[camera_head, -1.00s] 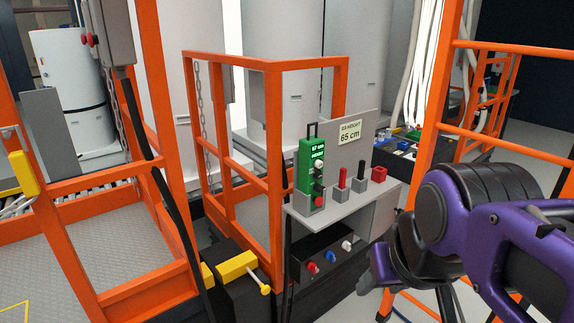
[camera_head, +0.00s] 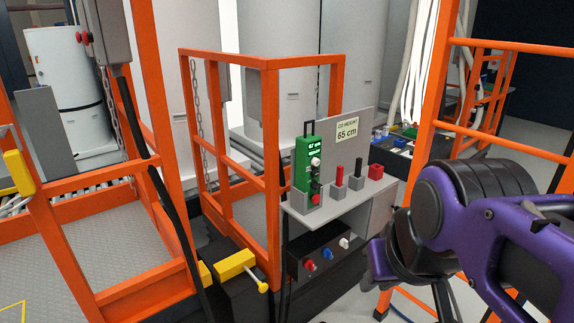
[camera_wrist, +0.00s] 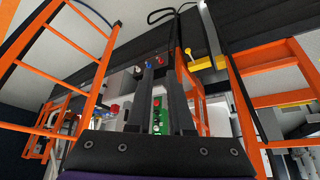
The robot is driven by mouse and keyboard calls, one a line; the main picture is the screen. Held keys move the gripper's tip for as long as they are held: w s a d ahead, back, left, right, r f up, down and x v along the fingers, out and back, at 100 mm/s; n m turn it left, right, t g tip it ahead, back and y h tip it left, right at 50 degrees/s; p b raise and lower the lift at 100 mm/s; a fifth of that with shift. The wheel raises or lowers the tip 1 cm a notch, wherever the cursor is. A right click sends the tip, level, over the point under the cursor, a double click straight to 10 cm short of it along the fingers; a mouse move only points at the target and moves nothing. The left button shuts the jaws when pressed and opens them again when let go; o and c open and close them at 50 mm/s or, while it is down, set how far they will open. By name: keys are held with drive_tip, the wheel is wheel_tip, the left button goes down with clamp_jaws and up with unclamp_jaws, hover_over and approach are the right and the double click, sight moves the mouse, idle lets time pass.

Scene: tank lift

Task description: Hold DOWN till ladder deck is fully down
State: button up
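A green handheld control box (camera_head: 308,165) with a small lit display and dark, white and red buttons stands in a grey holder on a console shelf. The display text is too small to read surely. A railed orange deck (camera_head: 268,150) with grey floor is behind the console; another orange-railed deck (camera_head: 105,255) is at left. I cannot tell which is the ladder deck. My gripper (camera_wrist: 161,70) shows two dark, parted fingers in the wrist view, with the green control box (camera_wrist: 158,118) seen between them, apart from it. In the head view my wrist is right of the console; fingertips are unclear.
Red and black knobs (camera_head: 357,172) stand beside the control box. A black box with buttons (camera_head: 327,255) is below. A yellow lever (camera_head: 237,265) projects at the front. An orange ladder frame (camera_head: 431,110) is behind my arm.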

clamp_jaws()
idle(1.5)
